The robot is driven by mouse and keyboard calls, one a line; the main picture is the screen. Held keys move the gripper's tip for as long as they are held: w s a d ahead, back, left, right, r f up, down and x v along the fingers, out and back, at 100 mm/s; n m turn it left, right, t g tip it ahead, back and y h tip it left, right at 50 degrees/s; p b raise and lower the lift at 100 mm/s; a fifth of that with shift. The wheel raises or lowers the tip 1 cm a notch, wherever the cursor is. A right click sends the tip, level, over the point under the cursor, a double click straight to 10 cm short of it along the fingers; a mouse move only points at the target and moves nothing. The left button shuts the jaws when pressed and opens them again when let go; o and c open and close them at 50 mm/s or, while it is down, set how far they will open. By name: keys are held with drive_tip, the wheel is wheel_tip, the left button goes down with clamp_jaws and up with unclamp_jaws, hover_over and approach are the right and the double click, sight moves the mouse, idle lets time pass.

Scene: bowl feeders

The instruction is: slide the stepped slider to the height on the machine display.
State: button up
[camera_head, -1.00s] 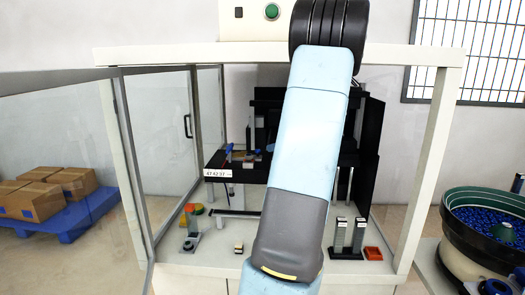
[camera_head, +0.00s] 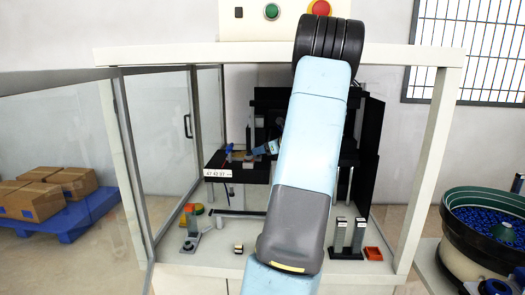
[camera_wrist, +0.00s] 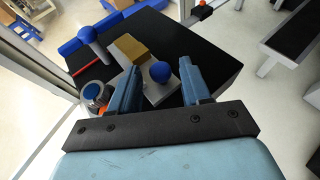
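The slider (camera_wrist: 157,92) is a grey plate with a blue ball knob (camera_wrist: 161,72), on a black table in the wrist view. A tan stepped block (camera_wrist: 130,49) sits just behind it. My gripper (camera_wrist: 159,66) is open, with one blue finger on each side of the knob; I cannot tell whether either touches it. In the head view my arm hides most of the table, and part of my gripper (camera_head: 266,148) shows beside it. A small white label (camera_head: 218,173) on the table's front edge reads roughly "47 42 07"; the digits are blurred.
A second blue knob (camera_wrist: 86,34) and a red strip (camera_wrist: 86,66) are left of the slider. A round grey part (camera_wrist: 94,97) lies near the left finger. Frame posts and a glass door (camera_head: 60,150) enclose the machine; a bowl feeder (camera_head: 485,225) stands right.

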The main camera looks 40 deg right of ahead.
sight(243, 158)
clamp_jaws()
idle(0.3)
drive_tip(key=shift+w+a, duration=0.8)
drive_tip(key=shift+w, duration=0.2)
drive_tip(key=shift+o, duration=0.8)
unclamp_jaws()
drive_tip(key=shift+s, duration=0.1)
